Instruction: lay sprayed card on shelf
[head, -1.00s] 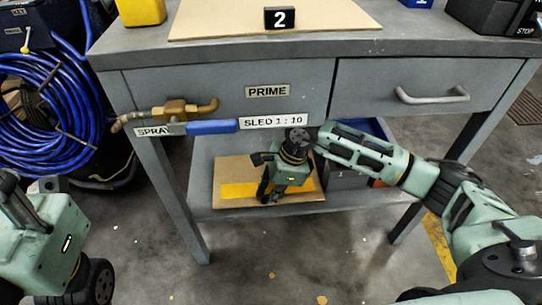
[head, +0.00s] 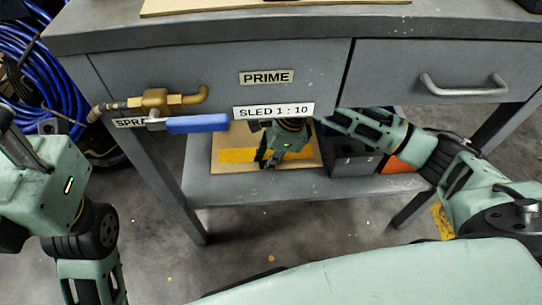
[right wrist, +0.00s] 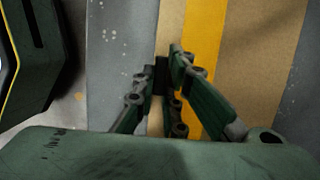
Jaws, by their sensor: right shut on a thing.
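The sprayed card (head: 228,166) is a tan sheet with a yellow stripe across it. It is low over the lower shelf (head: 225,194) of the grey bench, near its front edge. I cannot tell whether it lies flat on the shelf. My right gripper (head: 267,163) reaches in under the drawers and is shut on the card's near edge. In the right wrist view the fingers (right wrist: 170,65) meet at the card's edge, with the card (right wrist: 265,60) and its stripe beyond. The left arm is at the left; its fingertips are outside the picture.
The drawers marked PRIME (head: 267,77) hang close above my right gripper. A brass valve with a blue handle (head: 197,124) juts from the front. Blue hose (head: 30,75) hangs at the left.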

